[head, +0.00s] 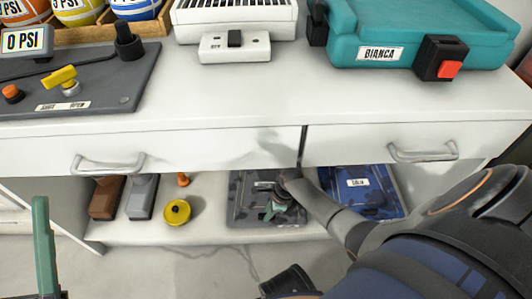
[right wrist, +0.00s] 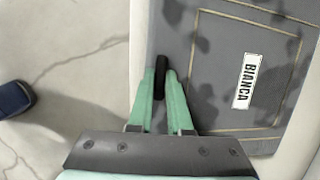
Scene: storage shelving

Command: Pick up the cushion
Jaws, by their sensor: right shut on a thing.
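The grey cushion (head: 240,208), flat with dark blotches, lies on the low shelf under the drawers. In the right wrist view the cushion (right wrist: 220,65) shows tan piping and a white "BIANCA" label. My right gripper (head: 277,203) reaches in over it. In the right wrist view my right gripper's green fingers (right wrist: 161,90) are closed around a short black tab or handle (right wrist: 161,77) at the cushion's edge. A second, blue cushion (head: 375,195) with a white label lies to its right. One green finger of my left gripper (head: 45,248) shows at the lower left; its opening cannot be judged.
The white drawer fronts and handles (head: 108,168) overhang the shelf (head: 210,232) closely. Brown and grey blocks, a yellow round item (head: 177,212) and a small orange item stand left of the cushion. A teal case (head: 430,30) sits on the counter.

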